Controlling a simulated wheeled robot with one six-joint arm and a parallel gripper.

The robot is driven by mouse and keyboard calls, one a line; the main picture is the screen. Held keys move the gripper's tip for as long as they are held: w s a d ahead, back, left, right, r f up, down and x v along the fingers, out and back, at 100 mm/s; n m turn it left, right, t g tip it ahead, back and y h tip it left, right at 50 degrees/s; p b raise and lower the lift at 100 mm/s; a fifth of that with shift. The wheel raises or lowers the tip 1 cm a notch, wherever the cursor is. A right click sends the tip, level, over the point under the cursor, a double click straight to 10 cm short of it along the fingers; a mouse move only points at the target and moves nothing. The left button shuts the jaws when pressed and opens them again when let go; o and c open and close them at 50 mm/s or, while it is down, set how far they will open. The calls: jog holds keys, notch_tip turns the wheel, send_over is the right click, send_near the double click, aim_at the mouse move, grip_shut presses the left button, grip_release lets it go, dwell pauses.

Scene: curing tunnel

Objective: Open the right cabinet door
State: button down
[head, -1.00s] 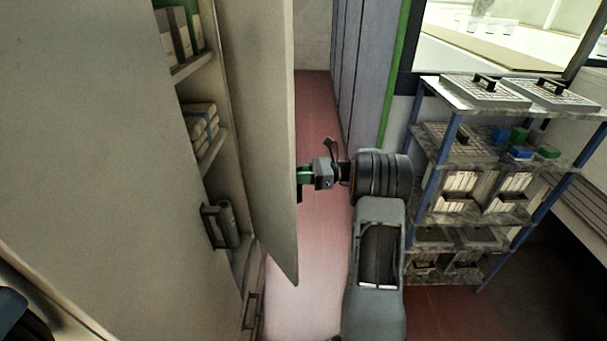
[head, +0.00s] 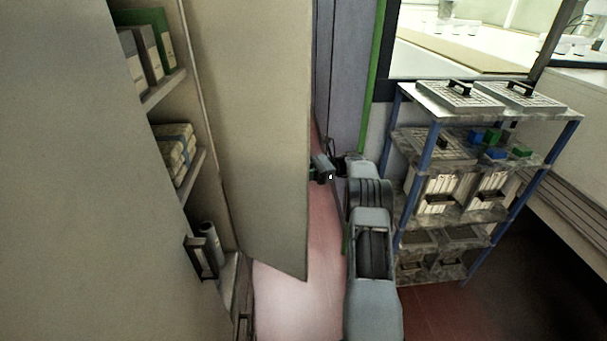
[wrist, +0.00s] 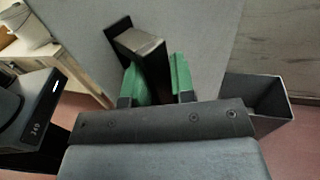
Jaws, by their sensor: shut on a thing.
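The right cabinet door (head: 262,130) is a tall beige panel. It stands swung open, with the shelves showing to its left. My gripper (head: 319,170) is at the door's outer edge, on the far side of the panel. In the wrist view my gripper's green fingers (wrist: 157,85) are shut on the dark door handle (wrist: 140,42), one finger on each side. The grey door face (wrist: 195,30) fills the upper middle there. The handle is hidden behind the door in the head view.
The other cabinet door (head: 80,190) on the left looks closed, with a dark handle (head: 201,257) at its edge. Shelves hold binders (head: 150,45) and bundles (head: 174,150). A metal rack (head: 455,195) stands close right of my arm. Reddish floor (head: 290,300) is clear below the door.

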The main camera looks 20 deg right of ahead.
dwell(0.3)
jog(key=c, duration=1.2)
grip_release()
jog(key=shift+a, duration=0.2)
jog(key=shift+o, duration=1.2)
jog(key=shift+d, duration=0.1)
jog(key=shift+r, duration=0.1)
